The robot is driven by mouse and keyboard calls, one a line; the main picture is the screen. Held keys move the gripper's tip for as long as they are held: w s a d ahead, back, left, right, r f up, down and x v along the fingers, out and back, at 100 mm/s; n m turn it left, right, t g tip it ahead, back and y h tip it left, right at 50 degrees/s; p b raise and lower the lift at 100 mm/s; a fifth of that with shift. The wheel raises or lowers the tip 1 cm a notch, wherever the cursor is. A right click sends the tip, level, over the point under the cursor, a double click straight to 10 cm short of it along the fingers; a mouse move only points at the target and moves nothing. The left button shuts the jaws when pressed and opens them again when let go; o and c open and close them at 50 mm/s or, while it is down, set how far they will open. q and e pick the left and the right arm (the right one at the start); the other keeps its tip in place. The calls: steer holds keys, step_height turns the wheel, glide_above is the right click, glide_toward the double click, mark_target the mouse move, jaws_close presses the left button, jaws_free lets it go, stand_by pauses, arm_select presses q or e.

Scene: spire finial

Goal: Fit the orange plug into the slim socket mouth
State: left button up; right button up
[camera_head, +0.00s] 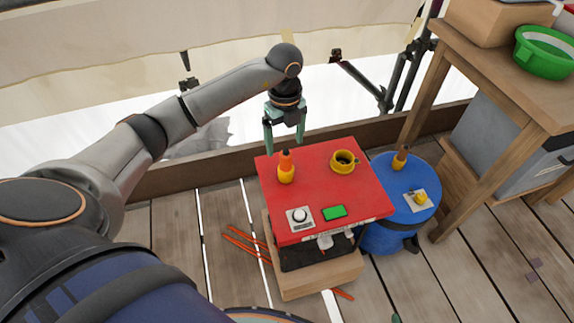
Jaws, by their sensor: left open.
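An orange plug (286,173), yellow-orange with a darker top, stands upright near the back left of the red table (310,185). A yellow cup-like piece (343,167) with a dark round opening sits to its right; I cannot tell whether this is the slim socket mouth. My left gripper (285,143) is open and empty, pointing down, above and behind the plug at the table's back edge. It appears apart from the plug. My right gripper is not in view.
A grey plate with a white knob (299,216) and a green block (334,212) lie at the table's front. Right of it, a blue drum (390,235) carries an orange-brown bottle-like piece (400,160) and a yellow piece on a pale plate (420,198). A wooden table (500,80) stands further right.

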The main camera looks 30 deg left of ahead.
mark_target(286, 153)
arm_select(q)
step_height(286, 153, down, 5)
steer(key=shift+r+b, duration=0.2)
steer(key=shift+b, duration=0.15)
step_height(286, 153, down, 2)
steer(key=shift+f+b, duration=0.25)
steer(key=shift+b, duration=0.1)
step_height(286, 153, down, 2)
steer(key=shift+r, duration=0.1)
jaws_close()
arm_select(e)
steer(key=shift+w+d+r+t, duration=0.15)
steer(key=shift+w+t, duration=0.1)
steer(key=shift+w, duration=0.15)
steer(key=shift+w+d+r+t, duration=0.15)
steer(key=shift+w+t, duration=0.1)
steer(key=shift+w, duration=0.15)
